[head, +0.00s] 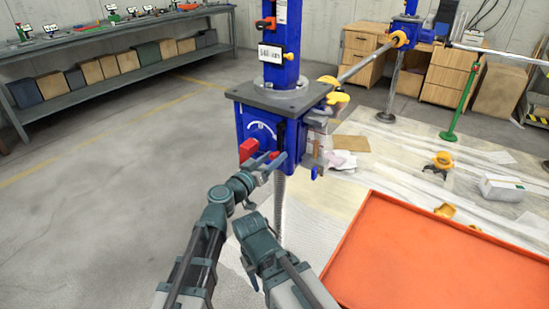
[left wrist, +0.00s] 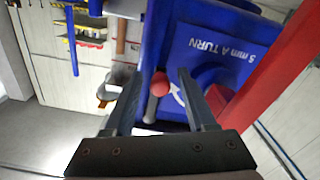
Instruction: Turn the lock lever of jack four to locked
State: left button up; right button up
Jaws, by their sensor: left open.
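A blue jack (head: 255,125) stands upright in the middle of the head view. Its gearbox has a grey top plate. Its front carries a white arc mark, a red block-like part (head: 248,149) and a small red ball knob (head: 274,155). In the left wrist view the knob (left wrist: 160,82) on a grey stem lies between my fingers, with a gap on each side. A broad red bar (left wrist: 270,75) crosses on the right. My left gripper (head: 270,162) is open at the jack's front; it also shows in the left wrist view (left wrist: 162,85). I cannot tell the jack's number.
An orange-red tray or tabletop (head: 440,255) fills the lower right. A second blue jack (head: 405,30) stands behind, with a bar between them. A workbench with boxes (head: 110,90) is at the back left. Yellow pieces and a white box (head: 502,188) lie on the sheeted floor.

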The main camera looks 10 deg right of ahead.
pick_arm(q)
grip_shut()
dwell(1.4)
